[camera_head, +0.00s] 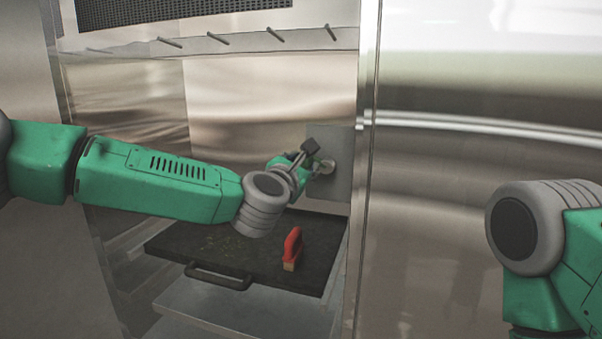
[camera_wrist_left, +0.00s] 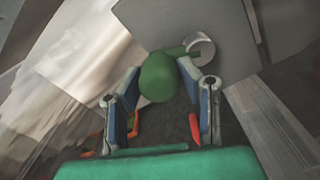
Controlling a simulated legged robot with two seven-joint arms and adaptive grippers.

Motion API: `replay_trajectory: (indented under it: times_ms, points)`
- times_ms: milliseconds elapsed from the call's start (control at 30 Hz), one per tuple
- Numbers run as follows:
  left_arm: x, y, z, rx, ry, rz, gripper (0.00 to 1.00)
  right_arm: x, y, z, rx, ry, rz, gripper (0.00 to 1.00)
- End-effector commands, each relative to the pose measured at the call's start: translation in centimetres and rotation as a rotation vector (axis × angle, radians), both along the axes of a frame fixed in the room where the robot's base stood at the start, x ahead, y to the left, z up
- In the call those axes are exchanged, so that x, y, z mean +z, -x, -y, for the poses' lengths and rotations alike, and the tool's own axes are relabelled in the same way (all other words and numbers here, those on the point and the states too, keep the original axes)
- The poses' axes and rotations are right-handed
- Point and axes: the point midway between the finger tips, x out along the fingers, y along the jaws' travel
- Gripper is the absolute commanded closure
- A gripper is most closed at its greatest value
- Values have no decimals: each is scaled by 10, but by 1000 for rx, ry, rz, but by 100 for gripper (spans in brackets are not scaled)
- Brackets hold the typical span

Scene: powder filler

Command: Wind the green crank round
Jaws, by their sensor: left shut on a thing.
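The green crank (camera_wrist_left: 158,82) shows in the left wrist view as a rounded green knob, with a short green arm running to a round metal hub (camera_wrist_left: 203,50) on a grey plate. My left gripper (camera_wrist_left: 161,90) has its two fingers on either side of the knob and is shut on it. In the head view my left gripper (camera_head: 314,158) is at the grey plate on the cabinet's right inner side; the crank's knob is mostly hidden there by the gripper. My right gripper is out of view; only part of my right arm shows at the right edge.
Below my left arm is a black tray (camera_head: 215,245) with a front handle, bearing a red-handled brush-like tool (camera_head: 293,246). A metal shelf (camera_head: 235,312) lies lower. A row of pegs (camera_head: 275,35) is above. The cabinet's right upright (camera_head: 366,130) is close beside the gripper.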

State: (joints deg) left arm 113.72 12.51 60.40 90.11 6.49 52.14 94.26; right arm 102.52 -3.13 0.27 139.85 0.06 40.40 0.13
Motion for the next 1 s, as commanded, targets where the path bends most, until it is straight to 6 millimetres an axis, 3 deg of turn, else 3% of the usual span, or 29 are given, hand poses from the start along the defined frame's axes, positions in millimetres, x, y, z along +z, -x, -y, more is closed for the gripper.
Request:
replay_trajectory:
  times_ms: [433,1000]
  points:
    - [20,1,8,10,-405,139,98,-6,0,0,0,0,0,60]
    - [32,8,29,11,-922,306,97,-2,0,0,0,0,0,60]
